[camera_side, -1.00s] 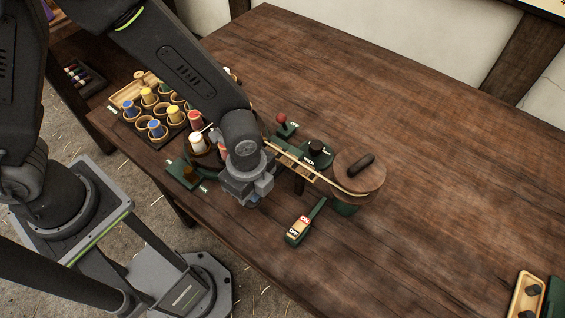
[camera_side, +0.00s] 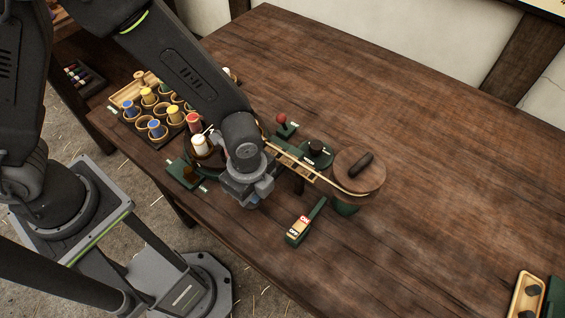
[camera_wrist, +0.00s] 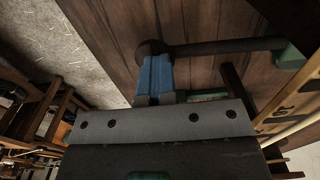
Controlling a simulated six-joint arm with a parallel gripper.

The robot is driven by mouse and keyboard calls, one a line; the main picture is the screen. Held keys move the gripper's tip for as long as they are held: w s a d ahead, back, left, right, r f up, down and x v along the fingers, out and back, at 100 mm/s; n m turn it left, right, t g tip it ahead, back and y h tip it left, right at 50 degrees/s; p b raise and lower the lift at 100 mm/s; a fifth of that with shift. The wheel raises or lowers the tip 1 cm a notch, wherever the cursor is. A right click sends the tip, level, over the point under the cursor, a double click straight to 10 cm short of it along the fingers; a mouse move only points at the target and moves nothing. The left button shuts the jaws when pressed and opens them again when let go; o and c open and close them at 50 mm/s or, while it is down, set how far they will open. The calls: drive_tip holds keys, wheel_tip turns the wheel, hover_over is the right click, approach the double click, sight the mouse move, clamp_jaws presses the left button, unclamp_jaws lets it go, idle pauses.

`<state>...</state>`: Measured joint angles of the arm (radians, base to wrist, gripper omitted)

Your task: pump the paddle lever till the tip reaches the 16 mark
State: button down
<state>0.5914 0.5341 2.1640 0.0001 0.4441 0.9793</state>
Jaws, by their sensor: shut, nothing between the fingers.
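My gripper (camera_side: 254,198) is low over the table's near side; in the wrist view its blue fingers (camera_wrist: 155,70) are shut and empty. Their tips are at the round end of a dark bar (camera_wrist: 225,46), which looks like the paddle lever; whether they touch it I cannot tell. The bar runs right to a green block (camera_wrist: 290,57). In the side view my gripper hides this bar. A wooden rail (camera_side: 292,163) with a pale cord runs to a round wooden drum (camera_side: 360,170). No 16 mark or tip is readable.
A green ON/OFF switch box (camera_side: 298,231) stands right of my gripper. A red-knobbed lever (camera_side: 282,122) and a dark knob on a green base (camera_side: 316,150) stand behind the rail. A rack of coloured spools (camera_side: 160,112) is at left. The table's right side is mostly clear.

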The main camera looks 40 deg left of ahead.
drive_tip(key=shift+w+r, duration=0.2)
drive_tip(key=shift+r, duration=3.4)
drive_tip(key=shift+f, duration=0.1)
drive_tip(key=shift+s+f, duration=0.15)
drive_tip(key=shift+f, duration=3.25)
drive_tip(key=shift+r, duration=3.55)
drive_tip(key=shift+f, duration=0.15)
